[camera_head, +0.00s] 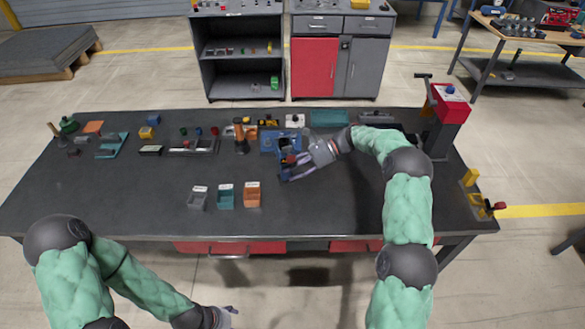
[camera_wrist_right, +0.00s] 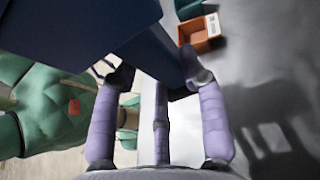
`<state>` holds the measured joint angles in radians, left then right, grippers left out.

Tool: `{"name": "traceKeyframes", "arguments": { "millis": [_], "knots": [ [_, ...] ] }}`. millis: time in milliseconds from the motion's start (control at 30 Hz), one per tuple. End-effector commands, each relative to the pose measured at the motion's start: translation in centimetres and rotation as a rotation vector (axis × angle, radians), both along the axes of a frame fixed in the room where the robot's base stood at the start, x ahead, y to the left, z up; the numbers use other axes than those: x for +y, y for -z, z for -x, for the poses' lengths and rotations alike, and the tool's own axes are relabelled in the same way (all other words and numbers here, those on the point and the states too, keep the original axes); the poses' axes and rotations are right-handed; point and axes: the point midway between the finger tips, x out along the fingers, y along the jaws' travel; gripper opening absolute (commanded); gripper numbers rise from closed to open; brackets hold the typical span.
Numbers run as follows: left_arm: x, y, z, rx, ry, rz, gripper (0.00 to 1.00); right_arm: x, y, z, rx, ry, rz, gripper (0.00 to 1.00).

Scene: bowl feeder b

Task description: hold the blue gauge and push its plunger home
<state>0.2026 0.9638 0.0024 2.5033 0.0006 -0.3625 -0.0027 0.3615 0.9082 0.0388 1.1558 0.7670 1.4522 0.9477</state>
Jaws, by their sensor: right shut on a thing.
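The blue gauge (camera_head: 268,142) is at the middle back of the table, partly covered by my right gripper. My right gripper (camera_head: 288,170) comes in from the right at its near side, with a small red part (camera_head: 290,159) beside the fingers. In the right wrist view the fingers (camera_wrist_right: 155,78) are closed on a dark blue body (camera_wrist_right: 160,52) that fills the upper left. The plunger cannot be made out clearly. My left gripper (camera_head: 222,316) is low at the bottom edge, off the table and far from the gauge; its fingers are too small to read.
Three small labelled bins, grey (camera_head: 198,200), teal (camera_head: 226,198) and orange (camera_head: 252,196), stand in front of the gauge. A brown post (camera_head: 240,138) stands just left of it. Small parts line the back edge. A red-topped press (camera_head: 450,103) stands at the right. The front left table is clear.

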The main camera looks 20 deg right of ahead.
Motion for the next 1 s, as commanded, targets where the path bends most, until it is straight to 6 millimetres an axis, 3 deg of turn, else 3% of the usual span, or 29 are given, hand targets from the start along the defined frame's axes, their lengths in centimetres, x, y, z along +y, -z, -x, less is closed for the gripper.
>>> {"name": "traceKeyframes", "arguments": {
  "millis": [1000],
  "knots": [
    [0.0,0.9,0.0,0.000,0.000,0.000,0.66,0.0,2.5,0.0,-0.003,0.001,0.000,0.00]
  ]
}}
